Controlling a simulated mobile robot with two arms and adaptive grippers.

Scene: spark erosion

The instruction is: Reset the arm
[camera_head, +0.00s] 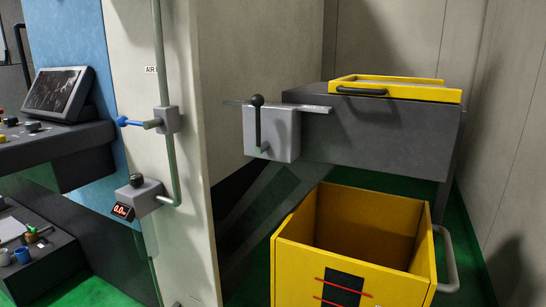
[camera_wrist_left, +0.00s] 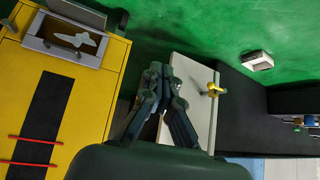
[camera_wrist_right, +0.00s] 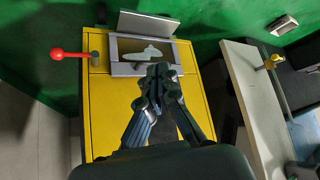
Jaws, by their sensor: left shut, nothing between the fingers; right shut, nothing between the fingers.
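My left gripper (camera_wrist_left: 164,76) shows in the left wrist view with its fingers together and nothing between them. It hangs over the gap between a yellow cabinet (camera_wrist_left: 96,130) and a pale panel (camera_wrist_left: 190,75), apart from both as far as I can tell. My right gripper (camera_wrist_right: 160,74) shows in the right wrist view, shut and empty, in front of the yellow cabinet (camera_wrist_right: 104,110) and just below its grey-framed opening (camera_wrist_right: 128,68). A pale flat shape (camera_wrist_right: 143,55) lies in that opening. Neither gripper shows in the head view.
In the head view, a grey machine with a black-knobbed lever (camera_head: 257,125) stands behind an open yellow bin (camera_head: 286,238). A pipe with a blue-handled valve (camera_head: 137,123) runs up the pale post at left. A red-knobbed lever (camera_wrist_right: 57,54) sticks out from the cabinet.

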